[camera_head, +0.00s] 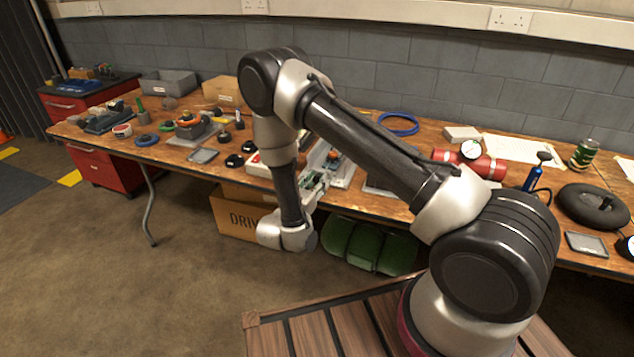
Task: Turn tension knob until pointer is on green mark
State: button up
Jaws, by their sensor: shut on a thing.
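My gripper (320,175) is at the front edge of the workbench, partly hidden behind my own arm. Its fingers reach into a pale grey device (345,173) in the middle of the bench. A small orange-red part (334,155) shows on this device, just beyond the fingertips. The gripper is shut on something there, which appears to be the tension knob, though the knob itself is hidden. The pointer and the green mark cannot be made out in this view.
The wooden workbench (432,133) is crowded on both sides. Dark round pieces (234,160) lie left of the device. A red cylinder (478,163) with a gauge (471,150) lies to the right. A cardboard box (232,215) and a green container (372,246) stand under the bench.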

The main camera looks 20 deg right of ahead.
jog(key=n, duration=0.2)
jog(key=shift+n, duration=0.4)
jog(key=o, duration=1)
jog(key=shift+a, duration=0.1)
jog(key=v, duration=1.2)
jog(key=shift+f, duration=0.15)
